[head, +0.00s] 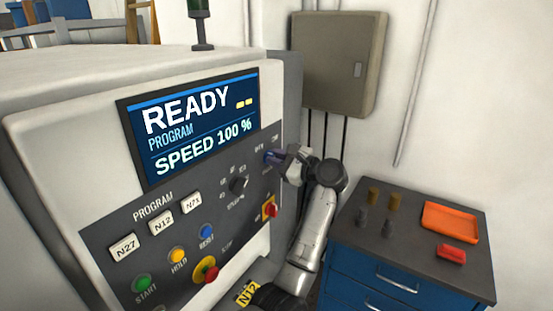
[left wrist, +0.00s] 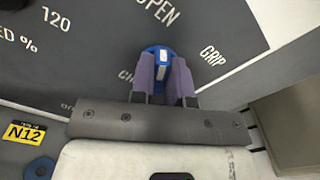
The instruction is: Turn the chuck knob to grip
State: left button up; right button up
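The chuck knob (left wrist: 162,56) is blue with a white mark, on the dark grey machine panel. In the left wrist view, the OPEN label is above it and the GRIP label to its right. The mark runs nearly up and down in the picture, its upper end towards OPEN. My left gripper (left wrist: 164,75) has its two purple fingers on either side of the knob's raised bar, with no clear gap seen, so it looks shut on it. In the head view my left gripper (head: 274,157) is at the panel's right end and hides most of the knob. My right gripper is not in view.
A black dial (head: 238,184), a red and yellow switch (head: 269,208) and an emergency stop (head: 206,270) sit on the same panel nearby. The screen (head: 196,123) reads READY. A blue cabinet (head: 362,263) with an orange tray (head: 450,221) stands to the right.

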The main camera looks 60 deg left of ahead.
pick_arm(q)
grip_shut()
jog(key=shift+m, duration=0.3)
jog(key=shift+w+a+m, duration=0.1)
jog(key=shift+w+m, duration=0.05)
jog(key=shift+m, duration=2.7)
jog(key=shift+w+a+m, duration=0.1)
jog(key=shift+w+m, duration=0.05)
jog(key=shift+m, duration=2.7)
jog(key=o, duration=0.6)
grip_release()
jog(key=shift+c, duration=0.2)
jog(key=shift+d, duration=0.1)
